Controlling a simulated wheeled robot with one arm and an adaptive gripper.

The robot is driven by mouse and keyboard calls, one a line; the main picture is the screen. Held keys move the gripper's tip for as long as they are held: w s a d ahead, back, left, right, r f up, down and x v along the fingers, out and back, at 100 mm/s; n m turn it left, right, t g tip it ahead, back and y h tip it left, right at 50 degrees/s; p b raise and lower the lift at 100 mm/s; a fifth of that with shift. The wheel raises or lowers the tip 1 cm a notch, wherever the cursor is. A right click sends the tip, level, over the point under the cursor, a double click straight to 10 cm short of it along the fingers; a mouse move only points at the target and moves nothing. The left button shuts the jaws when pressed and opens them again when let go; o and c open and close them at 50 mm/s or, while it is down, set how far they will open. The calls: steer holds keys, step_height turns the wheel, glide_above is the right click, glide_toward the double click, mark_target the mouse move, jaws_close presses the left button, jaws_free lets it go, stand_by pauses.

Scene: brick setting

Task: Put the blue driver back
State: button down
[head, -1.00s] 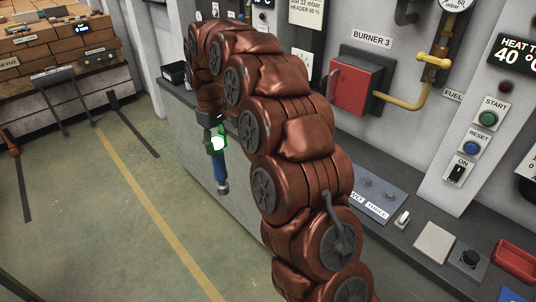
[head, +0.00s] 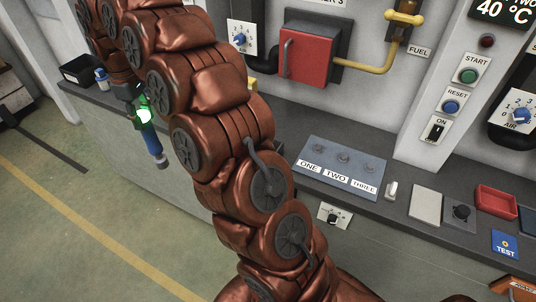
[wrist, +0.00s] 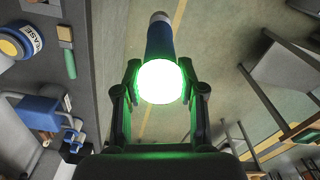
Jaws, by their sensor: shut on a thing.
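The blue driver (head: 152,142) hangs from my gripper (head: 141,113), pointing down with a grey lower end, over the floor in front of the counter. My gripper is shut on its upper part, where a bright green-white glow hides detail. In the wrist view the driver (wrist: 159,42) sticks out between the fingers of my gripper (wrist: 160,88). A grey-blue plate (head: 322,146) labelled ONE, TWO and THREE, with a round fitting above each label, lies on the counter to the right, apart from the gripper.
The counter (head: 285,120) runs along the wall. A red box (head: 307,58), a pale block (head: 425,204) and a red tray (head: 497,201) are to the right. Open floor lies left.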

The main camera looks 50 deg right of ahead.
steer(key=s+d+r+n+b, duration=0.1)
steer(key=s+d+n+b, duration=0.1)
steer(key=s+d+n, duration=0.6)
steer(key=s+d+r+n+b, duration=0.25)
steer(key=s+d, duration=0.25)
steer(key=d, duration=0.7)
steer(key=s+d+n+b, duration=0.2)
steer(key=s+d+n, duration=0.3)
steer(key=d, duration=0.5)
step_height(320, 180, down, 9)
steer(key=p, duration=0.2)
steer(key=shift+s+d+m, duration=0.15)
steer(key=shift+s+m, duration=0.2)
steer(key=shift+m, duration=0.1)
steer(key=shift+f, duration=0.1)
steer(key=c, duration=0.7)
jaws_free()
step_height(320, 180, up, 12)
steer(key=b, duration=0.2)
steer(key=shift+b, duration=0.3)
